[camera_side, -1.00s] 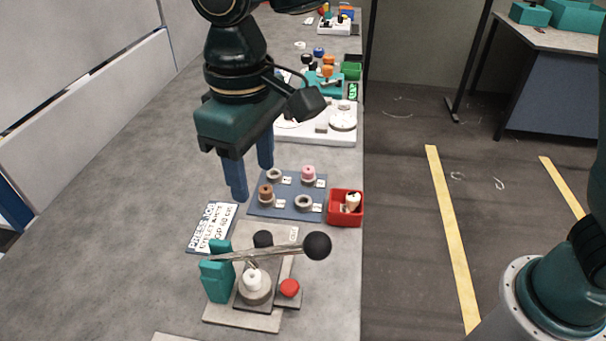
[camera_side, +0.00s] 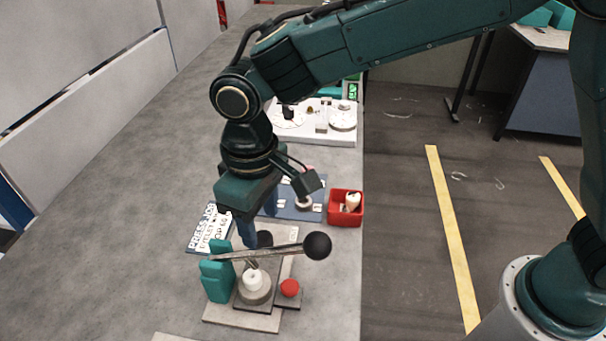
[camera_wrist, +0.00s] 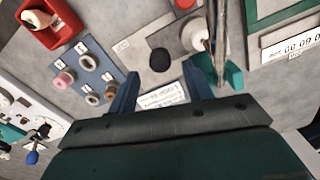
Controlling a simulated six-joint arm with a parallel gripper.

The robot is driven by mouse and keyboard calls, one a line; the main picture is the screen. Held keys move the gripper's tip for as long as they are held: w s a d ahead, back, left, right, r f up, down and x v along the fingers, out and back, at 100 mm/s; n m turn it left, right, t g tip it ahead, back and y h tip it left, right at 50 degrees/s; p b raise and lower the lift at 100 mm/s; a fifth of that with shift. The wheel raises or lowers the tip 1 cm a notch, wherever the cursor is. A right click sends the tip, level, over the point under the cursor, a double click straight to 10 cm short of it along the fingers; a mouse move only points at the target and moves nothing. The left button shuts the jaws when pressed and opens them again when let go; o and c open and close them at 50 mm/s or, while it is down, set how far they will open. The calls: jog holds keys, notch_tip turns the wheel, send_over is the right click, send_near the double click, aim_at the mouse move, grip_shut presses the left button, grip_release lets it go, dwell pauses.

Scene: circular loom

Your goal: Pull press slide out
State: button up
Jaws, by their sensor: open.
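The press (camera_side: 217,276) stands on a light base plate, with a teal bracket and a metal lever ending in a black ball (camera_side: 317,246). Under the lever is a dark slide plate (camera_side: 288,303) carrying a grey round seat with a white piece (camera_side: 253,281) and a red knob (camera_side: 289,288). A black knob (camera_side: 265,239) sits at the back of the base; it shows in the wrist view (camera_wrist: 160,60). My gripper (camera_side: 260,226) is open and empty, pointing down just behind the press near the black knob. Both fingers show in the wrist view (camera_wrist: 163,86), apart, with the black knob beyond them.
A printed sign (camera_side: 211,229) lies left of my gripper. A blue mat (camera_side: 312,212) with ring and spool parts lies behind, partly hidden by my gripper. A red bin (camera_side: 346,218) is to its right. The table left of the press is clear.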

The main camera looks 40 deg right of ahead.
aim_at(263, 236)
jog(key=shift+f, duration=2.05)
grip_shut()
